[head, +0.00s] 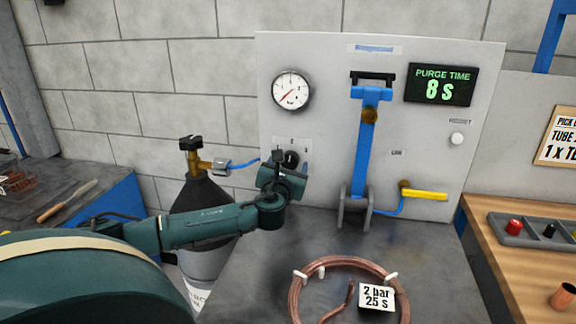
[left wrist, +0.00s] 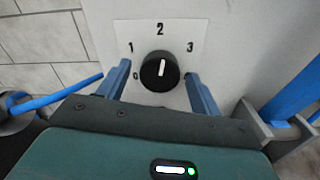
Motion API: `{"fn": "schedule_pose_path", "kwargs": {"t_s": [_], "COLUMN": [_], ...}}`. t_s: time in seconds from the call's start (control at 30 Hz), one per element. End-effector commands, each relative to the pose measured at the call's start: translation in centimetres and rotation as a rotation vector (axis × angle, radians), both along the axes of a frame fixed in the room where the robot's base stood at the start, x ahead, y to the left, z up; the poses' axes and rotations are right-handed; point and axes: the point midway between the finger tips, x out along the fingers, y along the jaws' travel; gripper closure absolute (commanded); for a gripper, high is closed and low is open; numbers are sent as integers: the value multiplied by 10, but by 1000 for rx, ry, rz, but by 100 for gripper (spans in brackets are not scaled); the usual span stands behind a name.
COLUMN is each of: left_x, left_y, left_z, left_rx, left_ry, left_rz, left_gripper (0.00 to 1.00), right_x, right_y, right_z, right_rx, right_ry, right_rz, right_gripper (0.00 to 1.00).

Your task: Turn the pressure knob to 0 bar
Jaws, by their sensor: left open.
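The black pressure knob (left wrist: 160,72) shows in the left wrist view on a white scale plate marked 0, 1, 2 and 3. Its white pointer line stands nearly upright, toward the 2. In the head view the knob (head: 290,158) is on the grey panel, partly hidden by my gripper. My left gripper (left wrist: 158,70) is open, with one blue finger on each side of the knob and a visible gap at both sides. It also shows in the head view (head: 288,166) in front of the panel. My right gripper is not in view.
A round gauge (head: 291,90) above the knob has its red needle toward the lower left. A copper coil (head: 297,298) with a "2 bar 25 s" card lies on the bench below.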

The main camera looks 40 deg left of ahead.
Motion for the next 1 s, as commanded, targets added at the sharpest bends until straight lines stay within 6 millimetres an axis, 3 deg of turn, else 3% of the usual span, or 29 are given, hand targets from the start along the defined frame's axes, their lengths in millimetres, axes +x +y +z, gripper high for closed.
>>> {"fn": "schedule_pose_path", "kwargs": {"t_s": [0.2, 0.73, 1.0], "left_x": [0, 0, 0], "left_y": [0, 0, 0], "left_z": [0, 0, 0], "left_rx": [0, 0, -23], "left_ry": [0, 0, -12], "left_rz": [0, 0, 0], "left_gripper": [36, 80, 80], "right_x": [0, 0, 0], "right_y": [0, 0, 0], "right_z": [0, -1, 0], "right_rx": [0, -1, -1], "right_ry": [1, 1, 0], "right_rz": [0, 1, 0], "right_gripper": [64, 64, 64]}}
